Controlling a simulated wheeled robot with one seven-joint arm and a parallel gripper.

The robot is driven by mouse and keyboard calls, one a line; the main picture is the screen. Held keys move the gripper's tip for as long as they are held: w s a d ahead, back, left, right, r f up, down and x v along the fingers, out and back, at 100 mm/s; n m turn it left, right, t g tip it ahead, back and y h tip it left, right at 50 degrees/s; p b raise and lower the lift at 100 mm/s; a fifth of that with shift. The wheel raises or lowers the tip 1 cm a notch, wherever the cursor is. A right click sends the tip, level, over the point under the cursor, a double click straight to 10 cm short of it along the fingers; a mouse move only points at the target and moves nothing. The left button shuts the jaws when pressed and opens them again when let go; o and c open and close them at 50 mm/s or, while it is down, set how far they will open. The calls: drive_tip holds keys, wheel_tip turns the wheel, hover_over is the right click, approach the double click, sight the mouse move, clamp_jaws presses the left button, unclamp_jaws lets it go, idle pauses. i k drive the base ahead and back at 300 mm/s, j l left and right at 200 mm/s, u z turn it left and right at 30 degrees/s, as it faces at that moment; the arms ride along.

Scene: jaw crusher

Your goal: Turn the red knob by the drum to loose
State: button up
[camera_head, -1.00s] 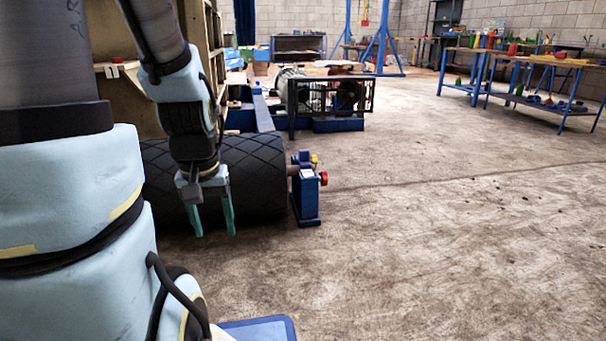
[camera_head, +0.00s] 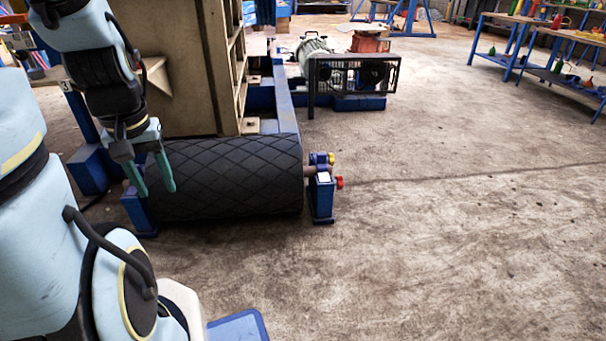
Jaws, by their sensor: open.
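The red knob (camera_head: 339,183) is small and sits on the right side of the blue bearing stand (camera_head: 322,200) at the right end of the drum. The drum (camera_head: 235,180) is black with a diamond-patterned surface and lies on its side. My gripper (camera_head: 158,193) is open and empty, with two green fingers pointing down. In the picture it overlaps the left part of the drum, well left of the knob. I cannot tell whether the knob is tight or loose.
A caged motor unit (camera_head: 352,75) stands behind the drum. A tall tan machine frame (camera_head: 190,70) rises behind the drum's left part. Blue workbenches (camera_head: 520,45) stand far right. The concrete floor right of the stand is clear.

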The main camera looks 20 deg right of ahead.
sight(339, 180)
drive_tip(key=l+u, duration=0.35)
drive_tip(key=k+l+u, duration=0.1)
drive_tip(key=l+u, duration=0.25)
drive_tip(key=k+l+u, duration=0.1)
drive_tip(key=l+u, duration=0.25)
drive_tip(key=k+l+u, duration=0.15)
drive_tip(key=l, duration=0.45)
drive_tip(key=k+l+u, duration=0.15)
drive_tip(key=k+l, duration=0.25)
drive_tip(key=l, duration=0.15)
drive_tip(key=k+l+u, duration=0.15)
drive_tip(key=k+l, duration=0.2)
drive_tip(key=l, duration=0.15)
drive_tip(key=k+l+u, duration=0.1)
drive_tip(key=k+l, duration=0.25)
drive_tip(key=l, duration=0.15)
drive_tip(key=k+l, duration=0.4)
drive_tip(key=l, duration=0.15)
drive_tip(key=k+l, duration=0.4)
drive_tip(key=l, duration=0.2)
